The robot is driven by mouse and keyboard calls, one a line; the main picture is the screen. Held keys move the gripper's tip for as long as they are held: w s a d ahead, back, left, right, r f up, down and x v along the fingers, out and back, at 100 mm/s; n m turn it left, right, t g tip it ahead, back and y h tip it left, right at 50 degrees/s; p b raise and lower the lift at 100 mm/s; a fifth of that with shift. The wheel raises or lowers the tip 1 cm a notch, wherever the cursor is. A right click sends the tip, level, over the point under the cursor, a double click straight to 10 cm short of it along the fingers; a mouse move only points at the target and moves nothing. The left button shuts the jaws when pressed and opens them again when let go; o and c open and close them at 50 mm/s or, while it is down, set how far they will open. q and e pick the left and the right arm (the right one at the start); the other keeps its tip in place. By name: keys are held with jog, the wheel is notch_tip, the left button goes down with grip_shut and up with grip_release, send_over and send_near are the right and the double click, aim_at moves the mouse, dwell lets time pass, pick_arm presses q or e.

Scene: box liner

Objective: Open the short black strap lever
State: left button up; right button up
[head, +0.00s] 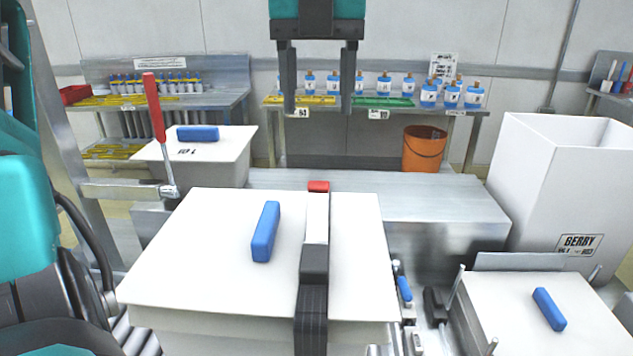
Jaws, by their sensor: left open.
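My left gripper (318,108) hangs at the top centre of the head view, fingers down, open and empty. It shows above and behind the white-lidded box (215,225) in the middle. A strap (317,215) crosses that lid front to back, with a red end piece (319,187) at the back and a black block (313,262) over black ribbed part (311,315) at the front. A short black handle (435,305) stands to the right, beside another white-lidded box (535,310). I cannot tell which black part is the strap lever. My right gripper is not in view.
A long red-handled lever (155,105) stands upright at left. Blue blocks (265,232) lie on the lids. A metal bench (420,205) lies behind, largely clear. A tall white bin (545,175) is at right, an orange bucket (424,150) behind.

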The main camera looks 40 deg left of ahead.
aim_at(318, 182)
pick_arm(q)
notch_tip(318, 182, down, 13)
jog(key=shift+r+b, duration=0.1)
jog(key=shift+b, duration=0.25)
grip_shut()
dwell(0.6)
